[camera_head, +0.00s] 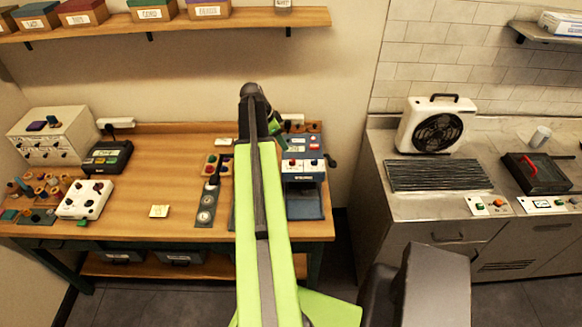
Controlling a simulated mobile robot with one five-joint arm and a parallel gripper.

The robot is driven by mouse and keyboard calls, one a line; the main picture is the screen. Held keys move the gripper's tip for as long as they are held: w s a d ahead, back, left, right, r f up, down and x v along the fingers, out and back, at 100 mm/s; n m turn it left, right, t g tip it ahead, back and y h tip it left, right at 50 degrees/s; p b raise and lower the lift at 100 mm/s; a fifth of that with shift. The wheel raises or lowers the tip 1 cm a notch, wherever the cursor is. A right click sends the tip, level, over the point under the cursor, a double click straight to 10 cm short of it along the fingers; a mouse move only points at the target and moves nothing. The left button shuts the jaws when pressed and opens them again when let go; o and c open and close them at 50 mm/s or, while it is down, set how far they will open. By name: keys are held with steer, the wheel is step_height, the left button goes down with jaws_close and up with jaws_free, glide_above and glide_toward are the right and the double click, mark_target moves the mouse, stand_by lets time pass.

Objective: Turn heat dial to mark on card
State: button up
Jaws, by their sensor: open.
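A small pale card (159,211) lies flat on the wooden table; any mark on it is too small to read. No dial can be identified for certain as the heat dial. Candidates are the knobs on a blue machine (305,172) at the table's right end, partly behind my arm, and an orange knob (500,202) on a small panel on the steel counter. A second panel (545,205) with a small knob stands to its right. My green arm reaches up the middle of the picture. My gripper cannot be made out and seems hidden behind the arm.
The wooden table (130,228) holds a white box with knobs (85,199), a black device (107,156) and a beige cabinet (55,137). A white fan (436,126), dark grill (438,175) and black tray (537,174) stand on the counter.

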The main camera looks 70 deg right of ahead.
mark_target(293, 161)
steer(key=b+x, duration=0.4)
steer(key=x, duration=0.2)
steer(key=b+x, duration=0.5)
steer(key=shift+w+f, duration=0.1)
steer(key=shift+f, duration=0.4)
steer(key=shift+s+d+f+b, duration=0.2)
steer(key=shift+f+b, duration=0.1)
steer(key=shift+b, duration=0.25)
steer(key=shift+a+r, duration=0.1)
